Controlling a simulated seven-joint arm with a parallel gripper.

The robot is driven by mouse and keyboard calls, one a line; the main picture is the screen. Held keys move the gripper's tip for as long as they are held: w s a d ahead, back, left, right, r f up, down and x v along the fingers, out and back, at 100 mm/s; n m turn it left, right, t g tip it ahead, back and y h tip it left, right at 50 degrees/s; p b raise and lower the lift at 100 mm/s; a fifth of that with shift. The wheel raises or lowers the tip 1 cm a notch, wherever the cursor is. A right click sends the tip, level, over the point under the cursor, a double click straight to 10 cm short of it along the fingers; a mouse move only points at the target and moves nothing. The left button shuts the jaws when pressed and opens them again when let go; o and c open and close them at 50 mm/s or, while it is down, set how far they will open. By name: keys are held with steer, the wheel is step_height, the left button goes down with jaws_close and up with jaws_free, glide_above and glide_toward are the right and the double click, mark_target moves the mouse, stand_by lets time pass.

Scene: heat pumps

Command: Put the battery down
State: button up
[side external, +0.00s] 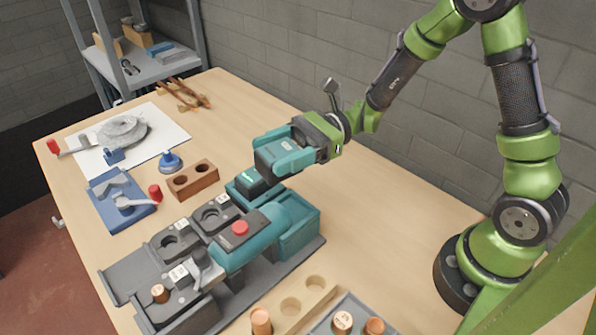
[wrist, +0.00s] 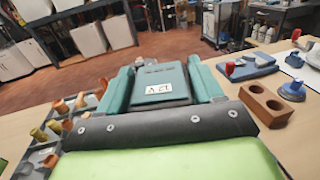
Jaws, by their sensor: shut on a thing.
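The battery (wrist: 160,80) is a teal block with dark edges and a white "12 V" label. In the wrist view it sits between the two teal fingers of my gripper (wrist: 162,82), which is shut on it. In the side view my gripper (side external: 272,165) reaches down and left, and the battery (side external: 254,180) shows partly below the fingers. It is close to the upper end of the teal and grey machine (side external: 265,225). I cannot tell whether it touches the machine or the table. Its underside is hidden.
A brown block with two holes (side external: 193,180), a blue knob (side external: 171,161) and a blue fixture (side external: 121,198) stand left of the gripper. A white sheet with a grey part (side external: 122,131) lies behind. A tray with copper caps (side external: 350,318) is at the front. Bare table (side external: 385,215) lies right of the machine.

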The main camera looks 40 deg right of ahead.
steer(key=w+d+r+m+t+h, duration=0.45)
steer(key=w+d+m+t, duration=0.2)
steer(key=d+t, duration=0.3)
steer(key=d+r+m+t+h, duration=0.4)
steer(key=d+r+m+h, duration=0.35)
steer(key=d, duration=0.65)
steer(key=s+a+f+n+g+y, duration=0.1)
steer(key=a+f+n+g+y, duration=0.2)
steer(key=a, duration=0.4)
steer(key=s+a+f+n+g+y, duration=0.1)
steer(key=a+f+n+g+y, duration=0.3)
steer(key=a, duration=0.4)
steer(key=s+a+f+n+g+y, duration=0.1)
steer(key=a+f+n+g+y, duration=0.2)
steer(key=a, duration=0.4)
steer(key=shift+s+a+f+n+g+y, duration=0.15)
steer(key=shift+s+f+n+y, duration=0.05)
steer(key=shift+f+n+y, duration=0.2)
steer(key=shift+s+a+f+n+g+y, duration=0.1)
steer(key=shift+s+a+f+n+y, duration=0.15)
steer(key=shift+n, duration=0.25)
steer(key=s+n+g, duration=0.1)
steer(key=g, duration=0.1)
steer(key=s+a+n+g, duration=0.1)
steer(key=s+g, duration=0.1)
steer(key=s+a+n+g+y, duration=0.1)
steer(key=s+n+g, duration=0.1)
steer(key=shift+f, duration=0.2)
steer(key=shift+s+r, duration=0.3)
